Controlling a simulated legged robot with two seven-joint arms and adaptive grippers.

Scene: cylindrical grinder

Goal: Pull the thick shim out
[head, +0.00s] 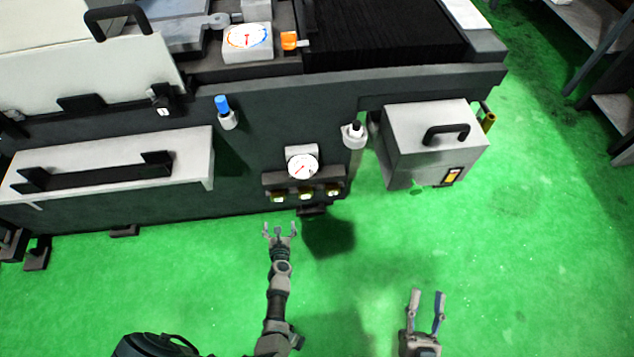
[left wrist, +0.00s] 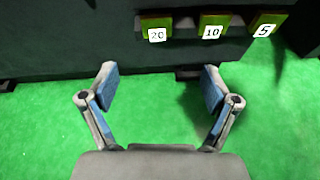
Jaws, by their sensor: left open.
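Three yellow-green shims sit side by side in a dark holder (head: 268,180) on the front of the grinder. In the left wrist view they are labelled 20 (left wrist: 156,23), 10 (left wrist: 212,21) and 5 (left wrist: 266,20), from left to right. The 20 shim is leftmost in the head view too (head: 278,197). My left gripper (head: 280,230) is open and empty, in front of and below the holder, apart from the shims. In the left wrist view its spread fingers (left wrist: 159,80) lie below the 20 and 10 shims. My right gripper (head: 427,295) is open and empty over the floor.
A round gauge (head: 302,166) stands just above the holder. A grey box with a black handle (head: 425,143) is to the right. A long pale panel with a dark bar (head: 110,168) is to the left. Green floor (head: 360,270) is clear in front of the machine.

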